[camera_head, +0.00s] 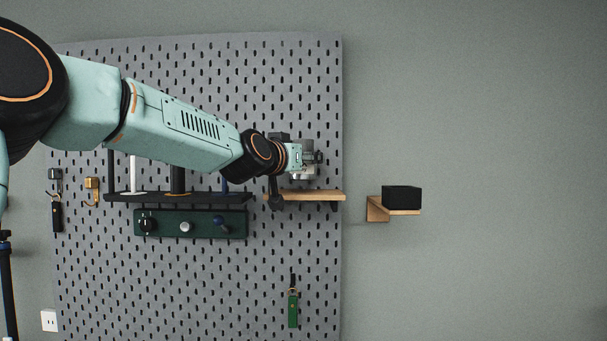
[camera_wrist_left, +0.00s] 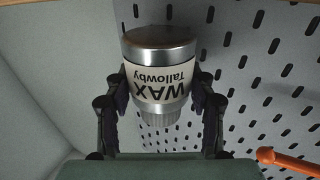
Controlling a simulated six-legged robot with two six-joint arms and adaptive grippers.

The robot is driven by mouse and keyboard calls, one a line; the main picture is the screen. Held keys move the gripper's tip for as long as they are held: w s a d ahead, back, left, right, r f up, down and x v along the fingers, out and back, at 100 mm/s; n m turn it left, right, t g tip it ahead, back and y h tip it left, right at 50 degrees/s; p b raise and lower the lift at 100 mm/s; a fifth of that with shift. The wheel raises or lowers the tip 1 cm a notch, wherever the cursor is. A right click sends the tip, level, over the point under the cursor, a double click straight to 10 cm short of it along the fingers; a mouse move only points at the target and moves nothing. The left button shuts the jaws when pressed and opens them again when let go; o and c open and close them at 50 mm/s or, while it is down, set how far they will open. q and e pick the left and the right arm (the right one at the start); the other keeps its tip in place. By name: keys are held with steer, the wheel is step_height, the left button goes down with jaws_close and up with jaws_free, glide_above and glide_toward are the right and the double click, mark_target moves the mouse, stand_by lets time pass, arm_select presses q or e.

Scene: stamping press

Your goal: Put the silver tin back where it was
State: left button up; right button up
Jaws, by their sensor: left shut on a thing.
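The silver tin (camera_wrist_left: 160,45) has a pale label reading "WAX Tallowby", upside down in the left wrist view. My left gripper (camera_wrist_left: 161,92) is shut on it, with one finger on each side. In the head view my left gripper (camera_head: 309,158) is in front of the pegboard, over the small wooden shelf (camera_head: 325,195). The tin is mostly hidden by the gripper there, so I cannot tell whether it touches the shelf. My right gripper is not in view.
The grey pegboard (camera_head: 220,290) carries a black rack (camera_head: 130,198), a dark green panel with knobs (camera_head: 190,236) and a hanging green tag (camera_head: 293,308). To the right, a black box (camera_head: 402,197) sits on a wooden wall bracket (camera_head: 377,212). The wall further right is bare.

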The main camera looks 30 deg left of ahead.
arm_select(q)
steer(key=shift+s+d+f, duration=0.1)
steer(key=shift+d+f, duration=0.15)
steer(key=shift+f, duration=0.35)
steer(key=shift+d+f, duration=0.2)
steer(key=shift+f, duration=0.35)
steer(key=shift+a+f, duration=0.2)
steer(key=shift+a, duration=0.05)
steer(key=o, duration=1)
steer(key=shift+c, duration=0.2)
steer(key=shift+o, duration=1.3)
steer(key=shift+d+r, duration=0.1)
steer(key=shift+d, duration=0.1)
steer(key=shift+a, duration=0.25)
steer(key=shift+d, duration=0.15)
